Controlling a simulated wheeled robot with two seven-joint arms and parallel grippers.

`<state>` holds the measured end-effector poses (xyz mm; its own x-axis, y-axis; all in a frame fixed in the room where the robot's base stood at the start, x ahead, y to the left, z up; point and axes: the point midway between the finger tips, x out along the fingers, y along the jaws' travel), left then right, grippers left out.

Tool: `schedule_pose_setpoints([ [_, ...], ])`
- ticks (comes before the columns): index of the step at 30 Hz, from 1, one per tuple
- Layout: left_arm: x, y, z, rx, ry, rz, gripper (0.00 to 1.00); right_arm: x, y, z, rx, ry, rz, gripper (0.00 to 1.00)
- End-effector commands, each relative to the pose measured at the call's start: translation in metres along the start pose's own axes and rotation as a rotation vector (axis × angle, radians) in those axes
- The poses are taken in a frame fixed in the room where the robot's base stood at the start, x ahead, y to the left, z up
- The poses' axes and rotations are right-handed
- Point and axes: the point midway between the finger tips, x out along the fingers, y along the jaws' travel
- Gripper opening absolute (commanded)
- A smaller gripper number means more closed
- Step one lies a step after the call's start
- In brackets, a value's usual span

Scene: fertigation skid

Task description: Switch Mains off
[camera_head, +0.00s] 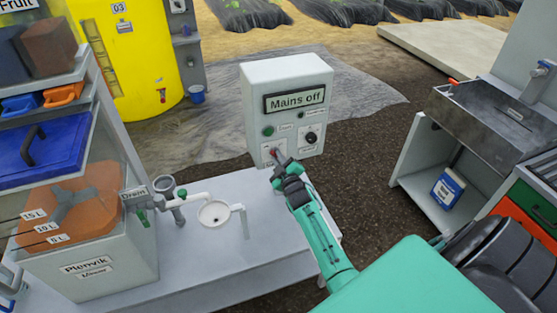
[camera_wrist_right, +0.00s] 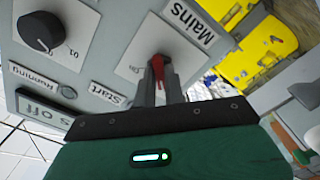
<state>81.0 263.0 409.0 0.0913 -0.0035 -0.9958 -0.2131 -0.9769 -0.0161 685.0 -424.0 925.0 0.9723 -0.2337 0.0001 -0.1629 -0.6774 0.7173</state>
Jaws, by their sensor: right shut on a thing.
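The grey control box (camera_head: 288,75) stands at the back edge of the white bench. Its display (camera_head: 295,101) reads "Mains off". The red Mains switch (camera_wrist_right: 157,72) sits on a light plate beside the "Mains" label (camera_wrist_right: 190,20) in the right wrist view. My right gripper (camera_head: 276,156) reaches up to the lower left of the box front; it also shows in the right wrist view (camera_wrist_right: 160,85). Its fingers are shut on the red switch lever and partly hide it. My left gripper is not in view.
A black rotary knob (camera_wrist_right: 40,32) and a Start button (camera_head: 268,131) are on the same panel. A sink (camera_head: 480,130) is at right.

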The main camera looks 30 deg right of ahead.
Motion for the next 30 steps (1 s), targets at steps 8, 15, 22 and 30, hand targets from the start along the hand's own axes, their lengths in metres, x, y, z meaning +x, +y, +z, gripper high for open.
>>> schedule_pose_setpoints([
  [8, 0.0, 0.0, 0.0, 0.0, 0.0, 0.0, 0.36, -0.001, -0.001, 0.001, -0.003, -0.001, -0.002, 0.0],
  [15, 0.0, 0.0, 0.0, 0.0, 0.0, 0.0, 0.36, 0.0, -0.001, 0.0, -0.001, -0.001, -0.001, 0.33],
  [22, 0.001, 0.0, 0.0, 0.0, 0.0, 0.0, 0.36, -0.003, -0.001, 0.001, -0.001, -0.001, -0.001, 0.33],
  [30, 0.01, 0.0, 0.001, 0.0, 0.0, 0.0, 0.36, -0.04, -0.003, 0.003, -0.001, -0.001, -0.002, 0.33],
])
